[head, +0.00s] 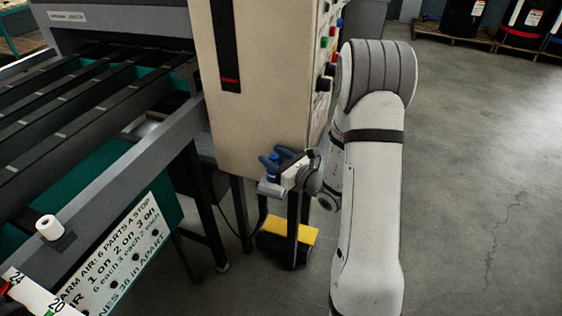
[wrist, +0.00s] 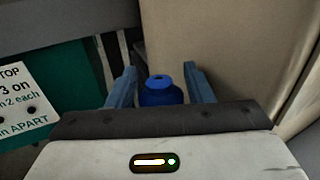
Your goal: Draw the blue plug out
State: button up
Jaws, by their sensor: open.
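The blue plug (wrist: 160,92) shows in the wrist view between the two blue fingers of my gripper (wrist: 158,84). A gap shows on each side of it, and its lower part is hidden behind the gripper body. In the head view the blue plug (head: 270,161) sits low by the front of the beige cabinet, at a small grey bracket (head: 270,188). My gripper (head: 281,158) is there too, open, with its fingers around the plug. I cannot tell from the head view whether either finger touches it.
The beige cabinet (head: 262,90) stands right behind the plug, with coloured buttons on its side. A grey conveyor frame (head: 120,160) with a white sign (head: 120,262) is at the left. A yellow-topped pedal (head: 290,236) is on the floor below. Open floor lies at the right.

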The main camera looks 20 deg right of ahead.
jog(key=shift+w, duration=0.15)
jog(key=shift+c, duration=0.5)
grip_shut()
jog(key=shift+r, duration=0.15)
jog(key=shift+r+p, duration=1.9)
jog(key=shift+r, duration=0.75)
jog(key=shift+a+r, duration=0.1)
notch_tip(320, 180, up, 9)
jog(key=p, duration=0.6)
jog(key=shift+f, duration=0.2)
